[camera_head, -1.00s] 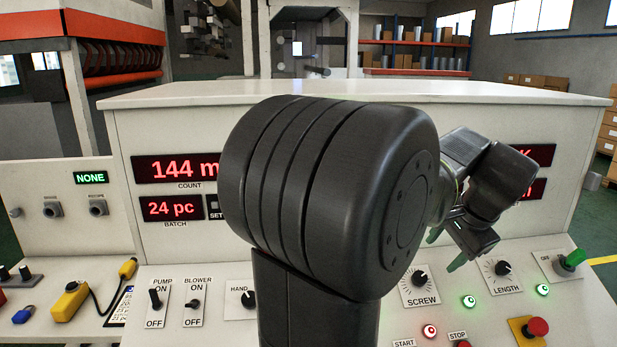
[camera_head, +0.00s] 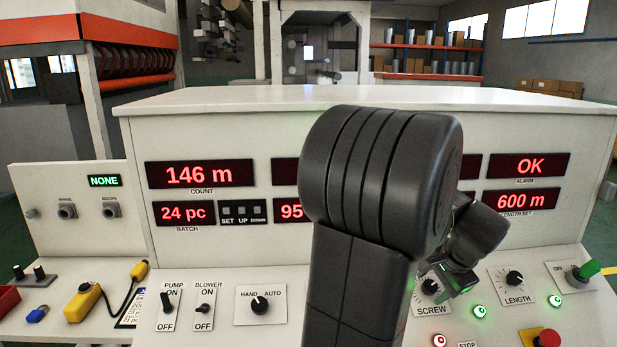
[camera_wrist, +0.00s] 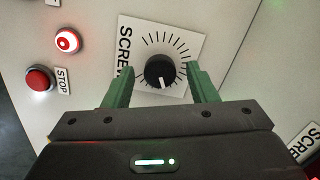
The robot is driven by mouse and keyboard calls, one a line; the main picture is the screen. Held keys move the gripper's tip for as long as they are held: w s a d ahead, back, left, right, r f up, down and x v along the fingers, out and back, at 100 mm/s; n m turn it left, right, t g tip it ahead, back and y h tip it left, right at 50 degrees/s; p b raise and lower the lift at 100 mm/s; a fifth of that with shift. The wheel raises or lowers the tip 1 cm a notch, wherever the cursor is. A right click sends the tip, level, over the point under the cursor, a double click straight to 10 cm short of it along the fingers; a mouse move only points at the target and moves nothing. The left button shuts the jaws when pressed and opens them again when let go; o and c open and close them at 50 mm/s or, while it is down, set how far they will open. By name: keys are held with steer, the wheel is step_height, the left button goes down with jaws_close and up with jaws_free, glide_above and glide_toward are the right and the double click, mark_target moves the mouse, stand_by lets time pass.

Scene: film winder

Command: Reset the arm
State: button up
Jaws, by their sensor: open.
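My arm stands in front of the control console (camera_head: 230,265) in the head view and hides part of its middle. My gripper (camera_head: 455,290) is by the SCREW knob (camera_head: 429,286). In the wrist view the two green fingers of my gripper (camera_wrist: 160,82) are apart, one on each side of the black SCREW knob (camera_wrist: 160,72), with nothing held between them. I cannot tell whether the fingers touch the knob. Its white pointer faces the gripper's side.
Displays read 146 m (camera_head: 200,174), 24 pc (camera_head: 183,213), OK (camera_head: 529,166) and 600 m (camera_head: 520,201).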

steer(key=shift+r, duration=0.15)
steer(key=b+v, duration=0.1)
steer(key=v, duration=1.2)
steer(key=x, duration=1.3)
steer(key=shift+f+p, duration=0.3)
steer(key=shift+p, duration=0.05)
steer(key=n+b, duration=0.1)
steer(key=n, duration=0.2)
steer(key=shift+b, duration=0.3)
steer(key=n+b, duration=0.2)
steer(key=n, duration=0.2)
steer(key=shift+a+r+n, duration=0.1)
steer(key=shift+n, duration=0.2)
steer(key=n+b, duration=0.4)
steer(key=n, duration=0.3)
steer(key=shift+w+a+h, duration=0.1)
steer(key=shift+h, duration=0.3)
steer(key=shift+v, duration=2.35)
steer(key=shift+r, duration=0.15)
